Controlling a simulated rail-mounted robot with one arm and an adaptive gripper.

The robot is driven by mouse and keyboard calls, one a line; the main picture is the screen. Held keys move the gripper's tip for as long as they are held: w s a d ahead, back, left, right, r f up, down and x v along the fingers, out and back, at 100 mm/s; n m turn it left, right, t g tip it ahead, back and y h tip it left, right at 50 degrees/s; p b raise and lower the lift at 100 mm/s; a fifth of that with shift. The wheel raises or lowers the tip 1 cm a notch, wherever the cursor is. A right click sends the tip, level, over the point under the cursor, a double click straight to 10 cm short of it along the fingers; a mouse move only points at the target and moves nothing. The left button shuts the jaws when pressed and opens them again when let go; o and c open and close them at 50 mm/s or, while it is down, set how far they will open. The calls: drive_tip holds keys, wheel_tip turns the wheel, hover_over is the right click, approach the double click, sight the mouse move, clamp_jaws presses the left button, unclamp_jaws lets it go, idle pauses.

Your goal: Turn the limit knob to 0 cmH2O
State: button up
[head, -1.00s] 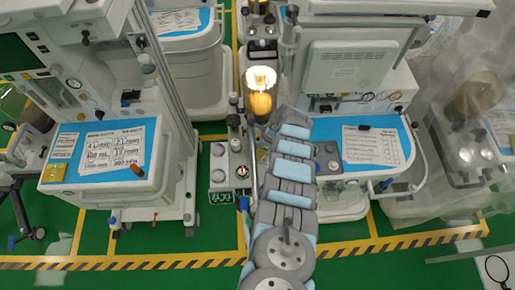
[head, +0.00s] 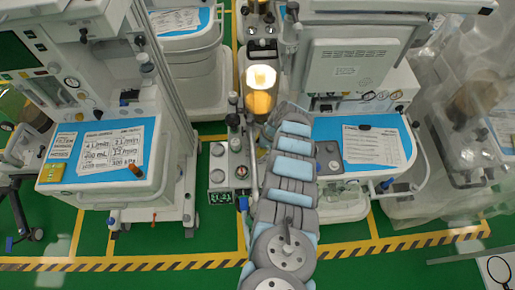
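In the head view, a narrow grey control block (head: 229,172) stands in the middle, between two carts. It carries a small round gauge (head: 241,171), a round grey knob (head: 217,176) and a small green lit display (head: 221,197). A dark knob (head: 233,120) sits above it, beside an amber bellows under a clear dome (head: 259,98). The markings are too small to read, so I cannot tell which knob is the limit knob or its setting. My arm reaches up from the bottom centre, just right of the block. My gripper cannot be made out; the arm hides that area.
A left cart (head: 150,185) has a blue worktop with a printed sheet (head: 98,157). A right cart (head: 419,178) has a similar sheet (head: 374,147). A plastic-covered machine (head: 470,155) stands far right. Green floor with a yellow-black stripe (head: 120,262) is clear in front.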

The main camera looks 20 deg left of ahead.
drive_tip(key=n+b, duration=0.1)
drive_tip(key=b, duration=0.1)
drive_tip(key=f+n+b, duration=0.1)
drive_tip(key=b, duration=0.1)
drive_tip(key=shift+n+g+b, duration=0.35)
drive_tip(key=shift+n+g, duration=0.05)
drive_tip(key=n+g+h+b, duration=0.1)
drive_tip(key=n+b, duration=0.2)
drive_tip(key=b, duration=0.2)
drive_tip(key=shift+b, duration=0.3)
drive_tip(key=shift+r+n+b, duration=0.2)
drive_tip(key=shift+n+b, duration=0.3)
drive_tip(key=shift+b, duration=0.4)
drive_tip(key=shift+r, duration=0.2)
drive_tip(key=o, duration=1.2)
drive_tip(key=shift+r, duration=0.1)
